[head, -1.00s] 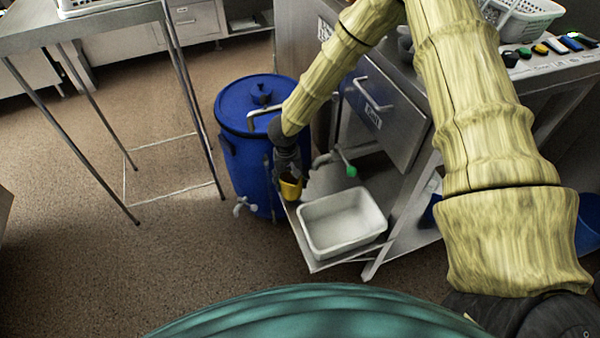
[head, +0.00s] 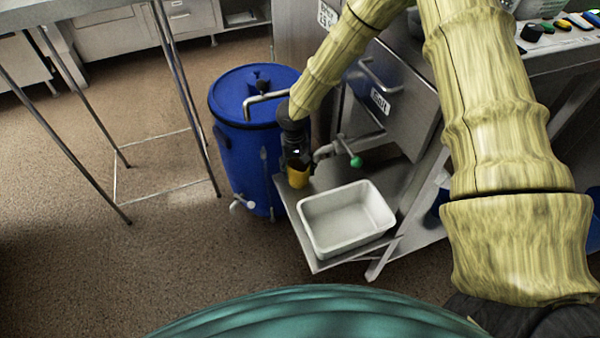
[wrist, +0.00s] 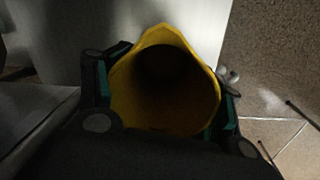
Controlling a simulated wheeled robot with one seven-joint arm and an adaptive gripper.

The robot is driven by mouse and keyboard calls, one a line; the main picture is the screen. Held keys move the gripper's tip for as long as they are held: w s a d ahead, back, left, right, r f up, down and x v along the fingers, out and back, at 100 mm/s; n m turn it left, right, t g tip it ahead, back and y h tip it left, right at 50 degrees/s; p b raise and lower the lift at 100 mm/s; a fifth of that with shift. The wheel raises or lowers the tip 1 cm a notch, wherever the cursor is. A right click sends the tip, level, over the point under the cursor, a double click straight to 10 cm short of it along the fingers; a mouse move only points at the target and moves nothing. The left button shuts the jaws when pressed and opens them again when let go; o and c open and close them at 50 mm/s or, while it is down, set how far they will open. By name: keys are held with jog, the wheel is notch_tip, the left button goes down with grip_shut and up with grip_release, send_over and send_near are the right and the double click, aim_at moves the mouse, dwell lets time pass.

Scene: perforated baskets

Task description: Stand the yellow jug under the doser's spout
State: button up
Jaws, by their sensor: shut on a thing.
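My gripper (head: 297,163) is shut on the yellow jug (head: 299,177), with its fingers on opposite sides of the jug. In the wrist view the jug's open mouth (wrist: 165,85) faces the camera, and its inside is dark. In the head view the gripper hides much of the jug. A metal spout (head: 324,152) with a green-knobbed lever (head: 355,161) sticks out below the steel cabinet, just right of the jug. The jug is beside the spout, near the left edge of the steel shelf (head: 312,248). I cannot tell if it touches the shelf.
A white tub (head: 345,243) stands on the shelf right in front of the jug. A blue barrel (head: 235,150) with a white tap (head: 241,203) stands close on the left.

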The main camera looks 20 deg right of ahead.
jog(key=shift+f, duration=0.1)
dwell(0.3)
jog(key=o, duration=1.4)
